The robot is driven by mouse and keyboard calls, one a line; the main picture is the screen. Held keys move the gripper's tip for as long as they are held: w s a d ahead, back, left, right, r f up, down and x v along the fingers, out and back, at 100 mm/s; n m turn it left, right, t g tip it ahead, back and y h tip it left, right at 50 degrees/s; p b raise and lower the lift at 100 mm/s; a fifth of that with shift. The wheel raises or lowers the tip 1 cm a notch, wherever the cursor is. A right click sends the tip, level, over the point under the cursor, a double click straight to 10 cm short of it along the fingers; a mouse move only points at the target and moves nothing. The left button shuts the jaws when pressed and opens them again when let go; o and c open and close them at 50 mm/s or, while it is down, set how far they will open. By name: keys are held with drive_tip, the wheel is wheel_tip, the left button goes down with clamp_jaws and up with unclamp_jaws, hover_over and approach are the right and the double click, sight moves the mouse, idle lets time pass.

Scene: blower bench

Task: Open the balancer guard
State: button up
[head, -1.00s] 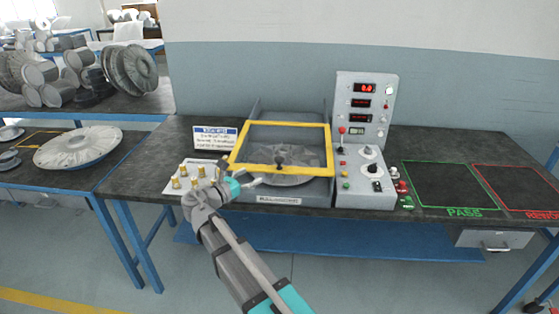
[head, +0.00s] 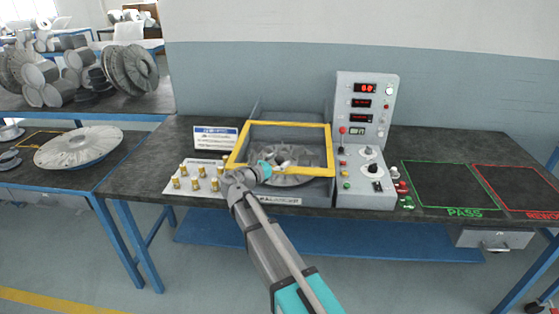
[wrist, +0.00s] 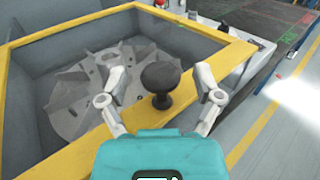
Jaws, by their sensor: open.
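The balancer guard (head: 290,124) is a yellow frame with a clear panel, lying lowered over the balancer (head: 318,190). In the wrist view, the guard's yellow rim (wrist: 60,160) carries a round black knob (wrist: 160,82) on its front bar. My gripper (head: 272,167) is at the guard's front bar. Its two fingers are spread open, one on each side of the knob in the wrist view, with visible gaps and nothing held. A finned metal rotor (wrist: 85,95) shows beneath the panel. In the head view my gripper hides the knob.
A control panel (head: 366,110) with red displays stands right of the guard. A white plate with several brass weights (head: 197,183) lies to its left, below a small sign (head: 215,138). Green PASS (head: 450,185) and red-outlined areas on the bench at right are empty.

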drive_tip(key=shift+w+d, duration=0.2)
clamp_jaws()
idle(0.4)
